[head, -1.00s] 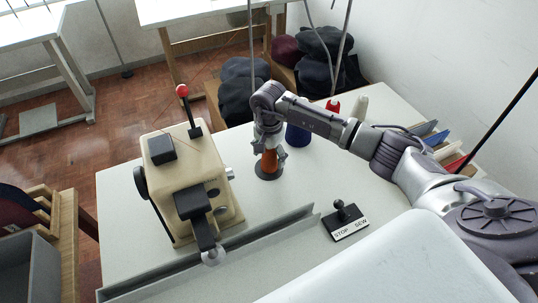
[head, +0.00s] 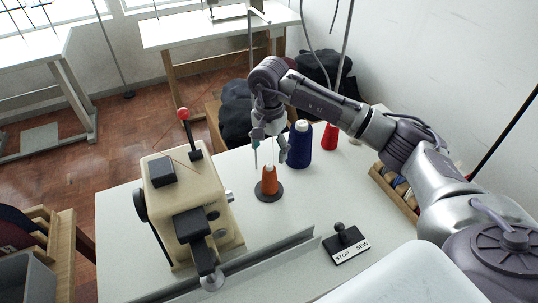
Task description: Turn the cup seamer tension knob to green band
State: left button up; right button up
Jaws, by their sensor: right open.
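The cream seamer (head: 205,185) with black parts stands on the left of the white table. A small silver knob-like part (head: 229,196) sticks out of its right side, and a dark round part (head: 213,215) is on its face. I cannot tell which is the tension knob, and no green band shows. My right gripper (head: 269,162) is open, pointing down just above the orange thread cone (head: 269,182), to the right of and apart from the seamer. It holds nothing that I can see. My left gripper is out of view.
The orange cone stands on a dark round base. A blue cone (head: 300,145) and a red cone (head: 330,136) stand behind it. A red-tipped lever (head: 184,114) rises behind the seamer. A grey rail (head: 270,257) and a STOP/SEW switch (head: 344,244) are in front.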

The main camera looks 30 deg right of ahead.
aim_at(230, 197)
jog(key=k, duration=1.5)
